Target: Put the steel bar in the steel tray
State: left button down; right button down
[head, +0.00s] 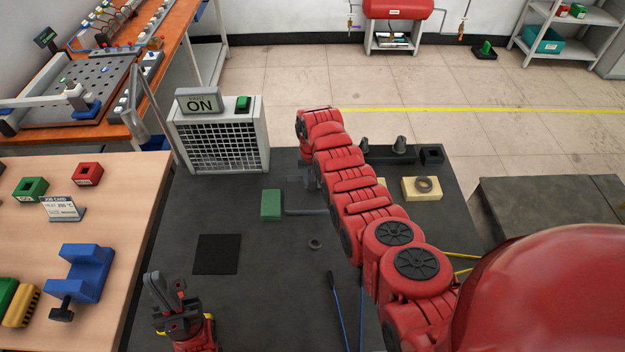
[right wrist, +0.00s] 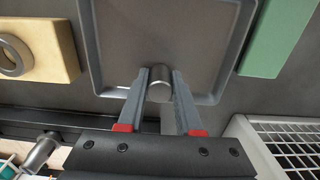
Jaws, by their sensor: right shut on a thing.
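The steel bar (right wrist: 160,92) is a short grey cylinder between the two fingers of my right gripper (right wrist: 161,78), which is shut on it. In the right wrist view the bar overlaps the near rim and floor of the steel tray (right wrist: 112,88); I cannot tell whether it touches the tray. In the head view the grey tray (head: 306,210) lies on the dark bench, and my right gripper (head: 301,182) is over its back part, partly hidden by my arm. The bar is not discernible there. My left gripper (head: 168,290) is low at the left, above the bench, its jaw gap unclear.
A green block (head: 271,204) lies left of the tray. A mesh-fronted box with an ON sign (head: 200,104) stands behind it. A yellow block with a ring (head: 422,188) is at the right. A loose ring (head: 314,244) and a black mat (head: 217,254) lie in front.

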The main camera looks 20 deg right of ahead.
jog(key=shift+f, duration=0.1)
jog(key=c, duration=0.6)
grip_release()
